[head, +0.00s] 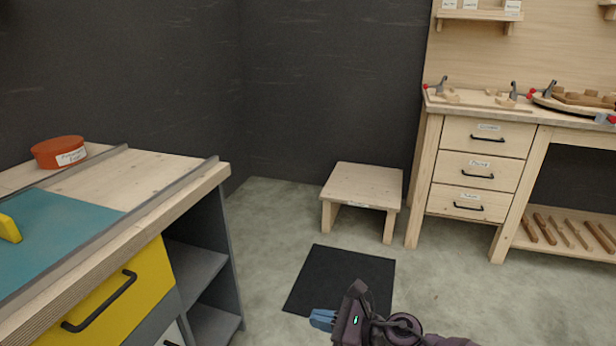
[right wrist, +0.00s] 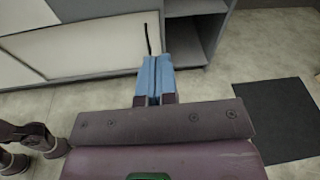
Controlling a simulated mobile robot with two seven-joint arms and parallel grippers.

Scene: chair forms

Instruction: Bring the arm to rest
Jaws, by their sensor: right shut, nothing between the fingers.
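My right gripper (head: 322,319) shows at the bottom of the head view, with its blue fingers pointing left. It is shut and holds nothing. In the right wrist view its two blue fingers (right wrist: 155,80) lie together, in front of the grey and white cabinet (right wrist: 85,50). In the head view it is in the air in front of the black floor mat (head: 345,280). My left gripper is not in the head view.
A workbench (head: 215,176) with a yellow drawer (head: 120,295), a teal mat and an orange round tin (head: 58,152) stands at the left. A low wooden stool (head: 362,185) stands at the back. A wooden bench with drawers (head: 480,170) is at the right.

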